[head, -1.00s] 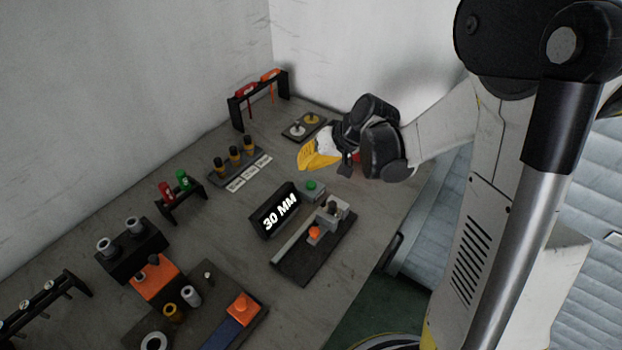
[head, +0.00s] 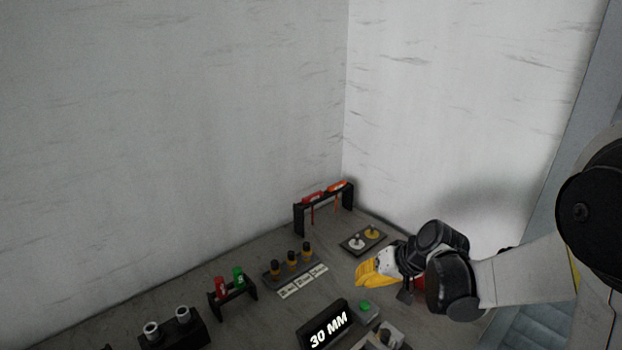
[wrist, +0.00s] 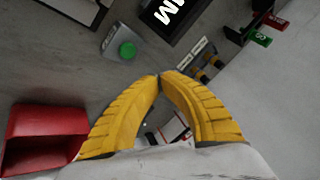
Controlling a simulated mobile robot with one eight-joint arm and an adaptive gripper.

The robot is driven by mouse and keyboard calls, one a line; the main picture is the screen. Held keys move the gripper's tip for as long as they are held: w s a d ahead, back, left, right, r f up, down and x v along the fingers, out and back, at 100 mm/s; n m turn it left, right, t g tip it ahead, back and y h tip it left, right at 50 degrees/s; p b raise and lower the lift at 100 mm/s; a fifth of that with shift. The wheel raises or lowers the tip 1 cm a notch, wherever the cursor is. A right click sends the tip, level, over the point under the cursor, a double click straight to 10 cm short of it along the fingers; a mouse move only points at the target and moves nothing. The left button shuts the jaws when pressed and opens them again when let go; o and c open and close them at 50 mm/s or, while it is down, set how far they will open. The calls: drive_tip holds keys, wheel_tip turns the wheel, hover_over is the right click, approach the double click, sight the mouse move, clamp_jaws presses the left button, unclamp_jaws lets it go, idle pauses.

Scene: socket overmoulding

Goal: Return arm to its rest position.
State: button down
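My gripper (head: 362,281) has yellow fingers and hangs over the right part of the bench in the head view, just in front of a small dark tray with two round pieces. In the wrist view the fingertips of my gripper (wrist: 159,77) meet, and I see nothing gripped between them. My pale arm link (head: 525,278) runs from the gripper to the right edge of the head view. The gap between my fingers shows part of a white and red object behind them.
The display reading 30 MM (head: 328,325) and a green button (head: 365,306) stand near the gripper. The two-piece tray (head: 351,248), a black rack with red and orange tools (head: 325,203) and walls lie behind. A red bin (wrist: 45,135) shows at left in the wrist view.

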drive_tip(key=s+r+h, duration=0.1)
drive_tip(key=s+r, duration=0.2)
drive_tip(key=s, duration=0.3)
drive_tip(key=s+r+t+h, duration=0.1)
drive_tip(key=s+r+h, duration=0.1)
drive_tip(key=s+r, duration=0.2)
drive_tip(key=s+d+r+h, duration=0.1)
drive_tip(key=s+r+h, duration=0.1)
drive_tip(key=s, duration=0.8)
drive_tip(key=shift+s+r+n+t, duration=0.3)
drive_tip(key=shift+r+t, duration=0.1)
drive_tip(key=shift+r, duration=0.5)
